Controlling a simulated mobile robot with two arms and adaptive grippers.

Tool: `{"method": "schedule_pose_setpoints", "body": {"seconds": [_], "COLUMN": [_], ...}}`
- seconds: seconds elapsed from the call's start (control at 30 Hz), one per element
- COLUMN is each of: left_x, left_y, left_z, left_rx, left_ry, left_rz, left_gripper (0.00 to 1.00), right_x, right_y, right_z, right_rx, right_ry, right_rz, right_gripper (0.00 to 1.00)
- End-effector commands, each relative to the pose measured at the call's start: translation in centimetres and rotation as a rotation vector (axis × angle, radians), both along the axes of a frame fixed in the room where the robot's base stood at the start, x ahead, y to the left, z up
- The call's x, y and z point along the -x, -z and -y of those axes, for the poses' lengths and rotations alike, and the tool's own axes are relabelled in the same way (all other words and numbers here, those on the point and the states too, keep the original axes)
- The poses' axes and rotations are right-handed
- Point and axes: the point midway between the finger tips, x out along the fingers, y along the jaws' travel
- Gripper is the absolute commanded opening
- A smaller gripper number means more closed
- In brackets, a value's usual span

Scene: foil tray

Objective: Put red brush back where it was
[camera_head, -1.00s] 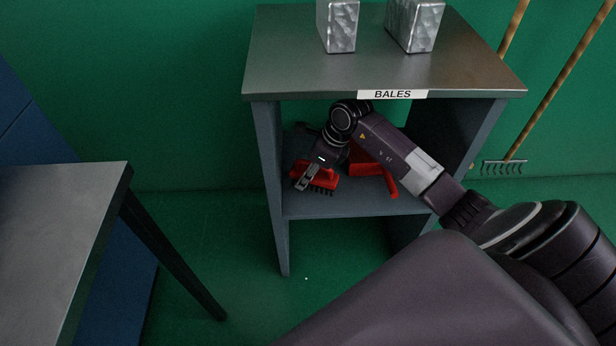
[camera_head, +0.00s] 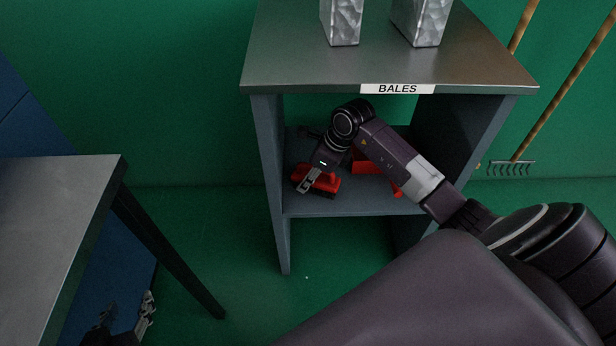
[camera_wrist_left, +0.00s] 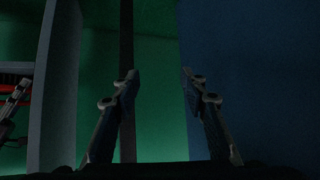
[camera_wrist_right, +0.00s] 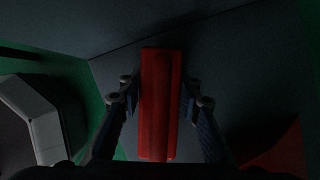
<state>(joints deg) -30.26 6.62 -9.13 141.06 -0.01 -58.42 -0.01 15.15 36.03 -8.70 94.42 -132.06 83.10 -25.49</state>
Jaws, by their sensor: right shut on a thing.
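The red brush (camera_head: 325,182) is on or just above the lower shelf (camera_head: 345,205) of the bench labelled BALES, near its left side. I cannot tell for sure whether it touches the shelf. My right gripper (camera_head: 309,181) is shut on it. In the right wrist view the brush (camera_wrist_right: 160,105) lies lengthwise between the two fingers. My left gripper (camera_head: 146,312) is at the bottom left of the head view, beside the grey table. In the left wrist view its fingers (camera_wrist_left: 160,78) are apart with nothing between them.
A red thing, perhaps a dustpan (camera_head: 368,162), sits on the same shelf behind my right arm, partly hidden. Two grey metallic blocks (camera_head: 341,22) stand on the bench top (camera_head: 300,65). A grey table (camera_head: 55,215) is at left. A rake (camera_head: 512,168) leans at right.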

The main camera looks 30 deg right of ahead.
Motion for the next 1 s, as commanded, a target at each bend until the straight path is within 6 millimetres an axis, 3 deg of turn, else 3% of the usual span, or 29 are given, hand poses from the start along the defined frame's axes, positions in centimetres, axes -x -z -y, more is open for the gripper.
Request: {"method": "schedule_pose_setpoints", "body": {"seconds": [0.2,0.57,1.0], "left_x": [-0.1,0.1,7.5], "left_y": [-0.1,0.0,4.5], "left_z": [0.0,0.0,-2.4], "left_rx": [0.001,-0.001,-0.076], "left_ry": [0.0,0.001,-0.026], "left_rz": [0.006,-0.009,-0.357], "left_gripper": [0.4,0.4,0.4], "right_x": [0.0,0.0,1.7], "right_y": [0.0,-0.2,-5.3], "right_z": [0.0,0.0,1.3], "right_rx": [0.0,0.0,0.002], "right_ry": [0.0,0.0,-0.001], "right_rz": [0.0,0.0,0.0], "right_gripper": [0.49,0.49,0.49]}}
